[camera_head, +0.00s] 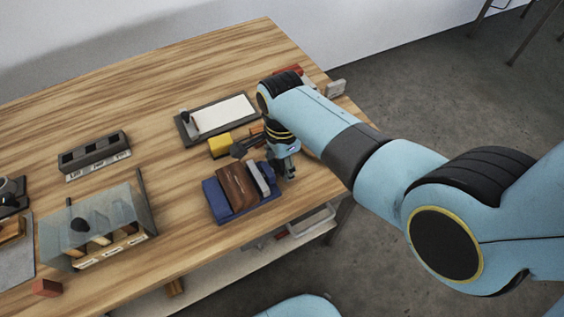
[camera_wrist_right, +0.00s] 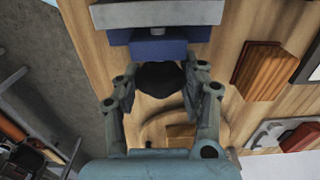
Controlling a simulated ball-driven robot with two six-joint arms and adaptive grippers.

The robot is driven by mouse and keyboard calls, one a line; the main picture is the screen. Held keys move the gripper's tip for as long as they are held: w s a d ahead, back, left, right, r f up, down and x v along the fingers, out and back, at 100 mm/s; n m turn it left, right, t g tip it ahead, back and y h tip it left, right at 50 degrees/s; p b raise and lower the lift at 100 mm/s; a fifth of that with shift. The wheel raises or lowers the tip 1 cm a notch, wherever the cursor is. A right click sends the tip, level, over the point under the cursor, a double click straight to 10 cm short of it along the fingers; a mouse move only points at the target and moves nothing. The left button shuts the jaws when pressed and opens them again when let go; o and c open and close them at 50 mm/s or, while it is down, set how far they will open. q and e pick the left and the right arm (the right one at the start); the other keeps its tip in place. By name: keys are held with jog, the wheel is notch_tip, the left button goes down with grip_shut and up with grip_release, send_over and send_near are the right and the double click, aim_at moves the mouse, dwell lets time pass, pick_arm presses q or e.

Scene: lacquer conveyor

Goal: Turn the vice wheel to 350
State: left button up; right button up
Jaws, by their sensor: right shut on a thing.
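The vice (camera_head: 226,211) has a blue base and stands near the table's front edge in the head view, with a brown block (camera_head: 236,186) and a grey jaw (camera_head: 262,178) on top. In the right wrist view its blue body (camera_wrist_right: 160,47) and a grey bar are at the top. The black vice wheel (camera_wrist_right: 158,78) is between the fingers of my right gripper (camera_wrist_right: 160,80), which is shut on it. In the head view my right gripper (camera_head: 285,166) is beside the vice's right end and hides the wheel. No scale reading is legible. My left gripper is out of view.
A yellow block (camera_head: 220,146) and a white board in a dark frame (camera_head: 222,114) lie behind the vice. A glass-sided box (camera_head: 95,228) and a grey labelled rack (camera_head: 94,156) stand at the left. The table's middle is clear.

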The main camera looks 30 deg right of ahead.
jog(key=c, duration=0.3)
jog(key=shift+w+f+g+b, duration=0.1)
jog(key=shift+g+b, duration=0.2)
jog(key=shift+g, duration=0.2)
jog(key=g+b, duration=0.3)
jog(key=b, duration=0.2)
jog(key=shift+w+f+g, duration=0.1)
jog(key=shift+f+g, duration=0.25)
jog(key=shift+g, duration=0.05)
jog(key=shift+r+g+b, duration=0.2)
jog(key=shift+g+b, duration=0.2)
jog(key=shift+b, duration=0.25)
jog(key=shift+r, duration=0.1)
jog(key=o, duration=1.2)
jog(key=shift+r, duration=0.1)
